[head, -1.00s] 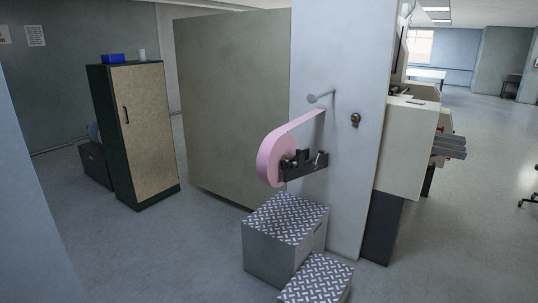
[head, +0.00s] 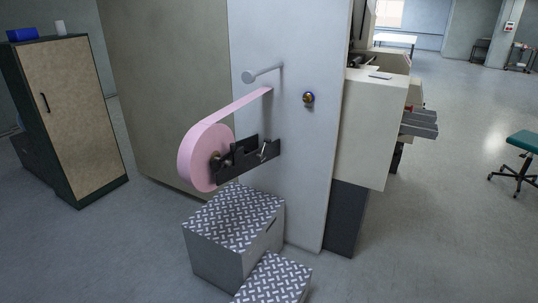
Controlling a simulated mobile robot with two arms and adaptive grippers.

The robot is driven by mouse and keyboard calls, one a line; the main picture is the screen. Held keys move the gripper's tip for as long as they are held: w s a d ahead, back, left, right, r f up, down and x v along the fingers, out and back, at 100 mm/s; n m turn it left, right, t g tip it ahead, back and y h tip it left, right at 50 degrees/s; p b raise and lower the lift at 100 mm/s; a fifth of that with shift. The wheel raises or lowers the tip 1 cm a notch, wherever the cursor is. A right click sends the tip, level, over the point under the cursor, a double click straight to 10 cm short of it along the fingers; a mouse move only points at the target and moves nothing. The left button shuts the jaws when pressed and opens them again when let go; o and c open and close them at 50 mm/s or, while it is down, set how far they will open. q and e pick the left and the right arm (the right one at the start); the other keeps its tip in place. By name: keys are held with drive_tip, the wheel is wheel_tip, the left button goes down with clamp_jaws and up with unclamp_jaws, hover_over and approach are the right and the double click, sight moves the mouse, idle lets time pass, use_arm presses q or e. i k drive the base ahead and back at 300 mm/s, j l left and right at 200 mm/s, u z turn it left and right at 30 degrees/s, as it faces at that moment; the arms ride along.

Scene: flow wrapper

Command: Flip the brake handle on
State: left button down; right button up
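A pink film roll (head: 204,158) is mounted on the side of the light grey machine panel (head: 297,190). Its film web runs up to a roller bar (head: 262,74). A black bracket (head: 246,160) sits at the roll's hub, with a small metallic lever (head: 264,150) standing up near its right end. This looks like the brake handle; its exact setting is too small to tell. Neither of my grippers is in view.
Diamond-plate steps (head: 235,225) stand on the floor just below the roll. A cabinet (head: 68,115) is at left. A cream machine housing (head: 376,125) juts out at right. A green stool (head: 522,148) is at far right, with open floor between.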

sight(267, 140)
drive_tip(key=i+l, duration=0.3)
drive_tip(key=i+l+u, duration=0.1)
drive_tip(key=i+l, duration=0.55)
drive_tip(key=l, duration=0.2)
drive_tip(key=i+l+u, duration=0.1)
drive_tip(key=i+l, duration=0.45)
drive_tip(key=l, duration=0.25)
drive_tip(key=i+l+u, duration=0.1)
drive_tip(key=i+l, duration=0.2)
drive_tip(key=l, duration=0.15)
drive_tip(key=i+l, duration=0.3)
drive_tip(key=l, duration=0.15)
drive_tip(key=i+l+u, duration=0.1)
drive_tip(key=i+l, duration=0.15)
drive_tip(key=l, duration=0.15)
